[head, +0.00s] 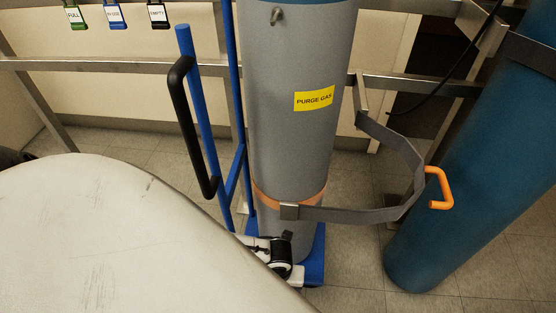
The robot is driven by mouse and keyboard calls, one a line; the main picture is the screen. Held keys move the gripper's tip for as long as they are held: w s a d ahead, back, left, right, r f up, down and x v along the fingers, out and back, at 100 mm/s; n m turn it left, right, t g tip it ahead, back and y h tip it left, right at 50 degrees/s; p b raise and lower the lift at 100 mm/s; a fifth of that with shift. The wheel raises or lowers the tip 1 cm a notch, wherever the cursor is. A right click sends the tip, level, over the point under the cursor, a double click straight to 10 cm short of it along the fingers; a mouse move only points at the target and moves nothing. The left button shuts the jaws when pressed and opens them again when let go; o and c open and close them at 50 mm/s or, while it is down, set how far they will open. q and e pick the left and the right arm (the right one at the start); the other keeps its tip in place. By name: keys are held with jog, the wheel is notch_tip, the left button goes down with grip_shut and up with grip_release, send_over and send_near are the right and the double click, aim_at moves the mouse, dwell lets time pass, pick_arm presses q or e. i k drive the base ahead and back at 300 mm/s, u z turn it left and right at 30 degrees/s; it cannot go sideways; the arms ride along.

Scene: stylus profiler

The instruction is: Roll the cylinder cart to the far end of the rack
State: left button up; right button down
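The cylinder cart has a blue upright frame (203,125) with a black handle (178,120) on its left side. Its blue base plate (316,262) shows at the floor. A tall grey gas cylinder (290,140) with a yellow "PURGE GAS" label stands upright on it. A grey strap (365,215) reaches from the rack rail to a buckle (289,211) at the cylinder's orange band (262,197). A white and black part of mine, seemingly my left gripper (281,254), is low in front of the cylinder; its fingers cannot be made out. My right gripper is out of view.
The metal rack rail (420,86) runs behind the cart. A blue cylinder (465,170) stands tilted in the picture at right, near an orange handle (438,190). Several tags (115,14) hang at upper left. Tiled floor (345,280) shows between the cylinders. My white body covers the lower left.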

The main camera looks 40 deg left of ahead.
aim_at(295, 54)
jog(key=u, duration=1.35)
jog(key=k, duration=0.5)
